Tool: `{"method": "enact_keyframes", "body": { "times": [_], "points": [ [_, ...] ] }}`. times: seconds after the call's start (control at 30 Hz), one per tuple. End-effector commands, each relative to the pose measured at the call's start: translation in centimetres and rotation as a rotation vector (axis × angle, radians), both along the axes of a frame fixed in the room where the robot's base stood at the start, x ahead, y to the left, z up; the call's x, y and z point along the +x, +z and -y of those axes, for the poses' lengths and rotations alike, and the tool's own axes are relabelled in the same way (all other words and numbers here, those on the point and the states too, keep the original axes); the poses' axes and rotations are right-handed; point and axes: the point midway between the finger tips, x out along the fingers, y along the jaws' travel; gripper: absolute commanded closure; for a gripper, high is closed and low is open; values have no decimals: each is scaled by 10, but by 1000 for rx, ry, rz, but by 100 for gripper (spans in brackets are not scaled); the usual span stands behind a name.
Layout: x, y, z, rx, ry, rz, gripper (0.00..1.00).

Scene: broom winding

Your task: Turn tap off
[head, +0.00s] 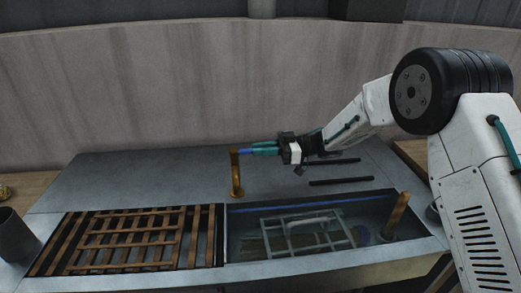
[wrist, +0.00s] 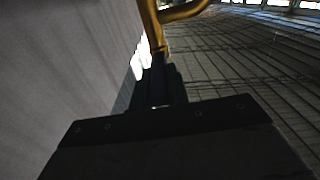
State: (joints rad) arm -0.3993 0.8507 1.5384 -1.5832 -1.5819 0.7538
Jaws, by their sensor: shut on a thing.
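The brass tap (head: 237,178) stands upright on the grey counter behind the sink in the head view. Its gold pipe (wrist: 153,25) also shows at the top of the wrist view, with a curved branch to the right. My gripper (head: 252,151) reaches in from the right at the height of the tap's top. Its teal fingers are shut on the top of the tap, where a small blue part shows. In the wrist view my fingers (wrist: 158,80) are dark and meet the tap's pipe; the exact contact is hard to see. Whether water runs cannot be told.
The sink basin (head: 395,248) holds a wire rack (head: 325,240) and a wooden handle (head: 397,212). A wooden slatted rack (head: 130,240) lies left of it. Dark bars (head: 340,181) lie on the counter behind the basin. A grey wall (head: 150,95) stands behind.

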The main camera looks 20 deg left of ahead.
Motion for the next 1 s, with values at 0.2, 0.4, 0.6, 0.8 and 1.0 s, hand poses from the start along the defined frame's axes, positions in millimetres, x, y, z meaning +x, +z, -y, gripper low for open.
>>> {"method": "enact_keyframes", "body": {
  "times": [0.2, 0.4, 0.6, 0.8, 1.0],
  "points": [
    [0, 1, 0, 3, 0, 1, 62],
    [1, 1, 1, 2, -2, 1, 62],
    [6, 1, 12, 1, -3, 2, 62],
    [20, 0, 43, 0, -3, 1, 62],
    [30, 1, 66, 2, -1, 1, 62]
  ]
}}
